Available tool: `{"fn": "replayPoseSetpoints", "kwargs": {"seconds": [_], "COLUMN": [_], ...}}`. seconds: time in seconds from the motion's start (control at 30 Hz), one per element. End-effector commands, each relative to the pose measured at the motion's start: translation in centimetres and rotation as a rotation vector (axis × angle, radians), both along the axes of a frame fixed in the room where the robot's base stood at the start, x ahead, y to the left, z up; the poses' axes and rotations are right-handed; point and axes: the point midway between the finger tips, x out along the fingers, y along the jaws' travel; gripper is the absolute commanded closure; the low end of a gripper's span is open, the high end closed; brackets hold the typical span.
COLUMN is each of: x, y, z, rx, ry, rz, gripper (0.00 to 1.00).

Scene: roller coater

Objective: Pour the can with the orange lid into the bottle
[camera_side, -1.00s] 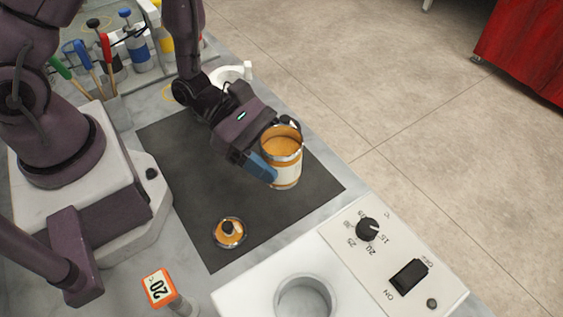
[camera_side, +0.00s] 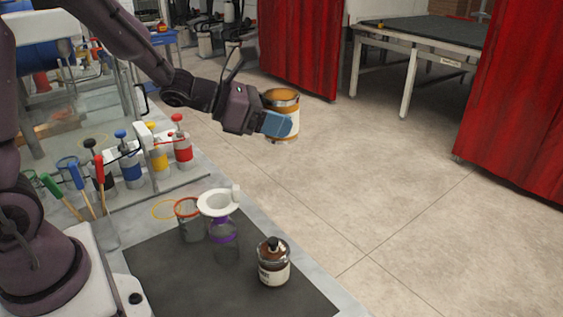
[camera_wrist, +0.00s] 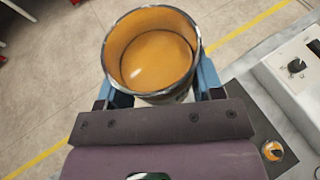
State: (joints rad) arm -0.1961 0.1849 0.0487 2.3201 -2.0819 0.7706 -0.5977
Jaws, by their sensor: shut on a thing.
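My gripper (camera_side: 268,123) is shut on the can (camera_side: 284,123), its blue fingers on either side. The can is held up in the air, roughly upright, with a pale label and an orange interior. In the wrist view the open can (camera_wrist: 150,55) shows an orange surface inside. The clear bottle (camera_side: 226,248) with a purple neck stands on the dark mat, below and left of the can. A white funnel (camera_side: 218,203) sits on its top.
A brown jar with a black knob (camera_side: 273,264) stands on the mat (camera_side: 190,285), right of the bottle. An orange-rimmed glass (camera_side: 189,222) is close to the bottle's left. Coloured dispensers (camera_side: 180,145) stand behind. The wrist view shows a control panel (camera_wrist: 296,65) at right.

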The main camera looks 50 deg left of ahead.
Motion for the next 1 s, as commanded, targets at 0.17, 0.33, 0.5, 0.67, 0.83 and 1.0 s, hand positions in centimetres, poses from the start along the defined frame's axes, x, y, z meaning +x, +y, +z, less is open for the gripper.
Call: {"fn": "replayPoseSetpoints", "kwargs": {"seconds": [0.17,0.33,0.5,0.67,0.83,1.0], "x": [0.0,-1.7,-4.8,-7.1,-7.8,-7.3], "y": [1.8,3.2,4.6,5.4,5.7,5.9], "z": [-0.8,-3.3,-5.8,-7.0,-7.3,-7.3], "rx": [-0.002,-0.007,-0.007,-0.004,0.023,0.133], "ry": [0.007,0.010,0.006,0.004,-0.024,-0.138], "rz": [-0.107,-0.307,-0.530,-0.657,-0.699,-0.697], "gripper": [0.68,0.68,0.68,0.68,0.68,0.68]}}
